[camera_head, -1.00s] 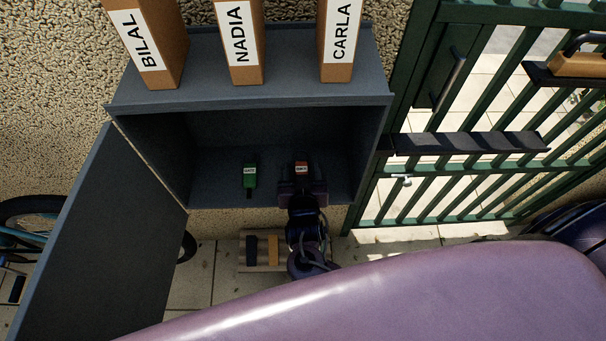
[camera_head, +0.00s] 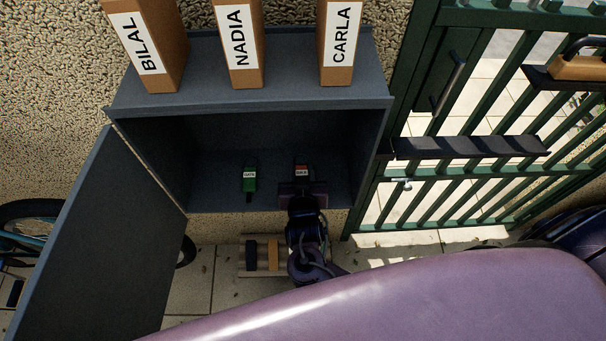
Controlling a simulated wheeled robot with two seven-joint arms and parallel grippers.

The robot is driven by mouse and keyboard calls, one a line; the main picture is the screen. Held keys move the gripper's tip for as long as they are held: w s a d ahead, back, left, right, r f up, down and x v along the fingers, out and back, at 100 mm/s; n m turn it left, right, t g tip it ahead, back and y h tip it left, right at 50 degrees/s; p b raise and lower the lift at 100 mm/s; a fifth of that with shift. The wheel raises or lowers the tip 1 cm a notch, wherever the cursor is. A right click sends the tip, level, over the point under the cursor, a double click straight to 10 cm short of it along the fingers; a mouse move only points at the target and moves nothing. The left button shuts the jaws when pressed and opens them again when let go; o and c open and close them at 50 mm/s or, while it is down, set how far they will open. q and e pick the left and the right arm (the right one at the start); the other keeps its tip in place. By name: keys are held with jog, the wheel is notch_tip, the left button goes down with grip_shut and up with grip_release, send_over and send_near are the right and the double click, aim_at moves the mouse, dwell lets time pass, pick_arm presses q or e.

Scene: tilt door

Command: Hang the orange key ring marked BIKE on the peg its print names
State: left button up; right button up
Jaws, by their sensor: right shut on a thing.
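The orange key ring (camera_head: 302,169) with a small white label is in the open grey wall cabinet (camera_head: 250,102), right of centre; its print is too small to read surely. My right gripper (camera_head: 302,180) reaches in from below and is shut on it. The gripper hides its lower part. A green key ring (camera_head: 250,180) with a white label is left of it, apart from my gripper. I cannot make out the pegs in the dark interior. My left gripper is not in view.
The cabinet door (camera_head: 105,240) stands open at the left. Boxes marked BILAL (camera_head: 165,75), NADIA (camera_head: 245,78) and CARLA (camera_head: 336,76) stand on top. A green gate (camera_head: 420,172) is close on the right. A small slatted stand (camera_head: 240,258) is below.

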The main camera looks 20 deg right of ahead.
jog(key=shift+r+p, duration=2.25)
jog(key=shift+r, duration=0.25)
